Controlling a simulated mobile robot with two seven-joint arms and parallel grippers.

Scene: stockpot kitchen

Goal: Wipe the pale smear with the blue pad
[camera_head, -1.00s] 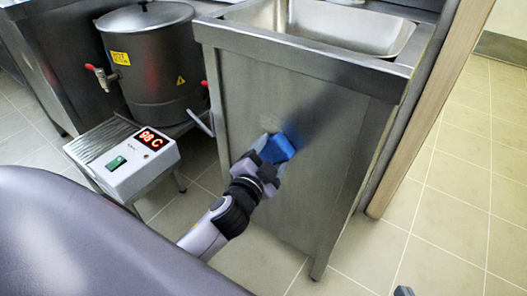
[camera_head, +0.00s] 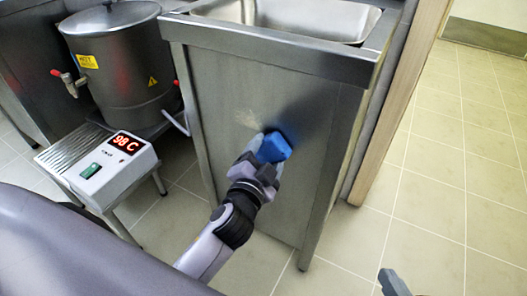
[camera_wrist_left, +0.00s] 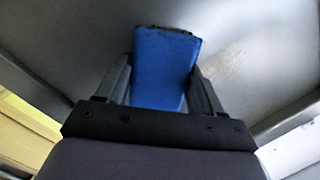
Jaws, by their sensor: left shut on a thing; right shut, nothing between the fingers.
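My left gripper (camera_head: 262,163) is shut on the blue pad (camera_head: 274,148) and holds it at the steel side panel (camera_head: 222,100) of the sink unit. In the left wrist view the blue pad (camera_wrist_left: 162,68) sits between both fingers, its far edge at or very close to the panel; contact is hard to tell. A faint pale smear (camera_head: 247,118) shows on the panel, just up and left of the pad. It also shows in the left wrist view (camera_wrist_left: 226,62), right of the pad. My right gripper (camera_head: 392,284) is partly in view at the bottom edge, shut and empty.
A steel pot (camera_head: 120,62) with a red-handled tap stands left of the panel. A white control box (camera_head: 97,170) reading 98 C is in front of it. The sink basin (camera_head: 300,18) is above the panel. Tiled floor (camera_head: 440,180) at right is clear.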

